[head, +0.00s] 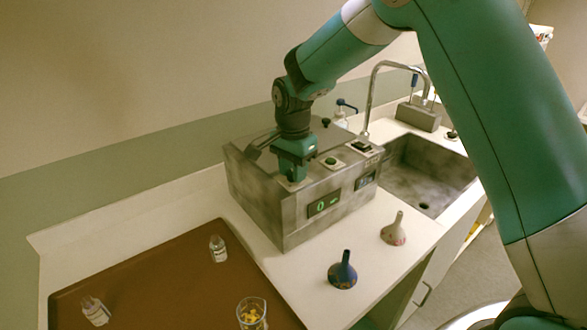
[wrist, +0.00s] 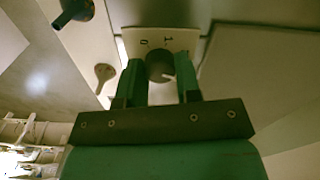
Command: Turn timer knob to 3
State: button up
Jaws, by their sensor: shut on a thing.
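The timer knob (wrist: 158,62) is a dark round knob on a pale dial plate (wrist: 180,40) in the wrist view. The marks 0 and 1 show on the plate; the rest of the scale is hidden or out of view. My gripper (wrist: 160,72) has a green finger on each side of the knob and is shut on it. In the head view my gripper (head: 293,176) points down onto the top of the grey metal machine (head: 275,215), near its left part, and hides the knob. A green display (head: 323,204) on the machine's front appears to read 0.
A green button (head: 331,161) and a dark switch (head: 362,146) sit on the machine's top, to the right of my gripper. A blue funnel (head: 343,272) and a pale funnel (head: 394,232) stand in front. A brown tray (head: 165,285) holds small bottles and a glass. A sink (head: 425,175) is at right.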

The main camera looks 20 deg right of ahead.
jog(key=shift+r+m, duration=0.1)
jog(key=shift+m, duration=0.4)
jog(key=o, duration=0.9)
notch_tip(320, 180, up, 17)
jog(key=b, duration=0.2)
jog(key=shift+r+b, duration=0.2)
jog(key=shift+b, duration=0.15)
